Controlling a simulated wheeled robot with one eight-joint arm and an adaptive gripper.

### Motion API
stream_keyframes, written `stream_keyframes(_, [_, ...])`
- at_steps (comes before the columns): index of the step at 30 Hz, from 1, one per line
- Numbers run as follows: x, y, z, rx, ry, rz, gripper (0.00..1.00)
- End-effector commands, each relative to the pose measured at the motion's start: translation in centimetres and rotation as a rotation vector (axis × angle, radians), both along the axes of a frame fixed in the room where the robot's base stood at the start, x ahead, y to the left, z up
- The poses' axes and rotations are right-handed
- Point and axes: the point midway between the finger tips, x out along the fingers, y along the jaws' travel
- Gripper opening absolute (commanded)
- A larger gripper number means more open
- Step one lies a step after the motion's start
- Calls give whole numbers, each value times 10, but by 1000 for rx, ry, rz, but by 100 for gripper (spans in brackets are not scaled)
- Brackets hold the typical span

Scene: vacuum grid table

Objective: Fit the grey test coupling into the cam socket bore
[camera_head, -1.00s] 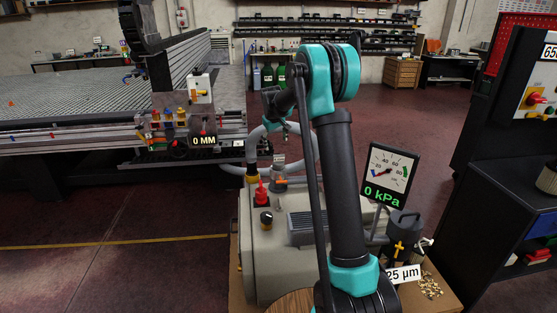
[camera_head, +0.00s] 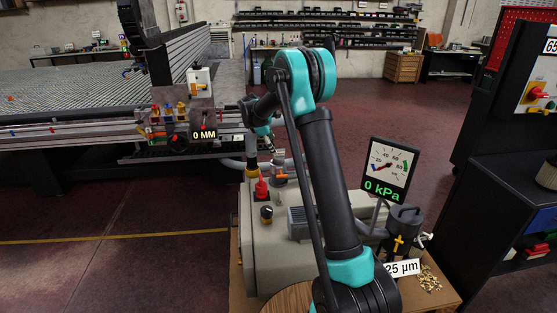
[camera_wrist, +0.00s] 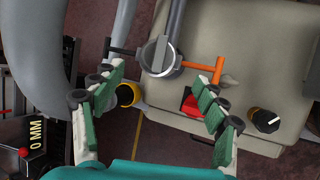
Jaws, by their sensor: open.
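My gripper (camera_head: 264,128) is open and empty, above the left part of the grey pump housing. In the wrist view its green-padded fingers (camera_wrist: 158,78) stand wide apart. Beyond the fingertips is a round metal socket (camera_wrist: 163,57) with a black lever on its left and an orange lever (camera_wrist: 204,67) on its right. It looks like the cam socket; its bore is seen at a slant and I cannot tell what is inside. It shows small in the head view (camera_head: 279,170). I cannot pick out the grey test coupling with certainty.
A red knob (camera_head: 261,188) and a black knob (camera_head: 266,213) stand on the pump housing (camera_head: 270,250). A grey hose (camera_wrist: 172,20) runs close by the socket. A yellow collar (camera_wrist: 128,95) is near the left finger. The gauge (camera_head: 388,170) reads 0 kPa.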

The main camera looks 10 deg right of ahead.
Motion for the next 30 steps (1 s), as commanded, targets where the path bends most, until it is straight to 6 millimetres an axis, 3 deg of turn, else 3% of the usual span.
stream_keyframes(6, [13, -14, -32, 1, 0, -2, 73])
stream_keyframes(16, [21, -21, -48, 1, 0, -2, 73])
stream_keyframes(25, [36, -36, -82, 1, -1, -2, 73])
stream_keyframes(30, [38, -37, -86, 1, 0, 0, 73])
